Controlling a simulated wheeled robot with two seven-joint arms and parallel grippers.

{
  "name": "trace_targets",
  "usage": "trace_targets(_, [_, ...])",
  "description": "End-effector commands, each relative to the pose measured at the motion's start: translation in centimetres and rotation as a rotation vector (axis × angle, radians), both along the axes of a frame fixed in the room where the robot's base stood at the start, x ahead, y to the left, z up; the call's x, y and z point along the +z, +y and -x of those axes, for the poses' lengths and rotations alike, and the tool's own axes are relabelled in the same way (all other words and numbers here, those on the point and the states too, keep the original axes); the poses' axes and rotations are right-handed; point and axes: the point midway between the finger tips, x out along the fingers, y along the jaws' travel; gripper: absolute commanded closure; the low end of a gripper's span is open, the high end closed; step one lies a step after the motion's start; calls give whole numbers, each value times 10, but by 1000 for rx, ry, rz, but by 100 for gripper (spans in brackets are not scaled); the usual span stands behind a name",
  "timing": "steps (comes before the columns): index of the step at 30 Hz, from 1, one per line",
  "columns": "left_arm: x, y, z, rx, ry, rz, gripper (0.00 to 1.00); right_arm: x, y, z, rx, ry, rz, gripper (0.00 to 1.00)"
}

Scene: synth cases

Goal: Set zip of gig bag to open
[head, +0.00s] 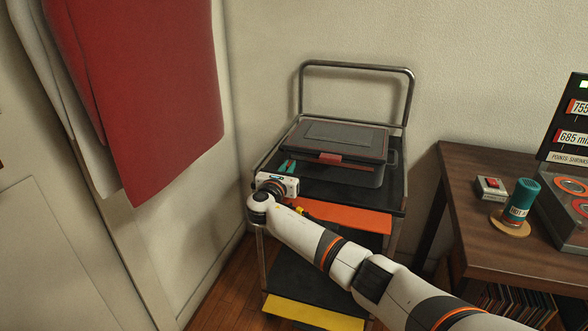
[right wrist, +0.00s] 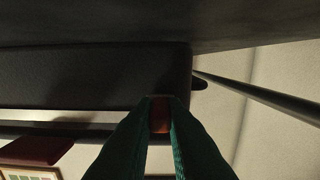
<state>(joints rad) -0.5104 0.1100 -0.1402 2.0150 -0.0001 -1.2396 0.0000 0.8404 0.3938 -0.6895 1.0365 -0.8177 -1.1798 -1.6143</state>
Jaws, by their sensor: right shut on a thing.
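The gig bag (head: 345,140) is a dark grey case with a lid-like top panel, lying on the upper shelf of a metal cart. My right gripper (head: 287,167) is at the bag's front left corner. In the right wrist view its teal fingers (right wrist: 160,108) are shut on a small orange-red piece, which looks like the zip pull (right wrist: 160,117), against the dark side of the bag. I cannot make out the zip line. My left gripper is not in view.
The cart (head: 357,66) has a raised rail at the back and lower shelves with orange and yellow edges. A red cloth (head: 150,80) hangs at the left. A wooden table (head: 460,170) at the right holds a teal cylinder (head: 524,195) and devices.

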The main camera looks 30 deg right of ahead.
Motion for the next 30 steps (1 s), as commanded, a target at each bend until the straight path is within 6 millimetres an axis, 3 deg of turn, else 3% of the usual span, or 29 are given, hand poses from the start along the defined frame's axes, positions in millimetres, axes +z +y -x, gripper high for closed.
trace_targets(15, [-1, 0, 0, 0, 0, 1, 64, -1, 5, -4, 5, 1, -2, 100])
trace_targets(16, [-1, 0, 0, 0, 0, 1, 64, -1, 6, -4, 5, 1, -2, 85])
trace_targets(20, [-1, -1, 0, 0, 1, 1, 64, -1, 5, -4, 4, 1, -2, 65])
trace_targets(30, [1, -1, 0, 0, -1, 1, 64, 0, 7, -2, 2, 1, -1, 65])
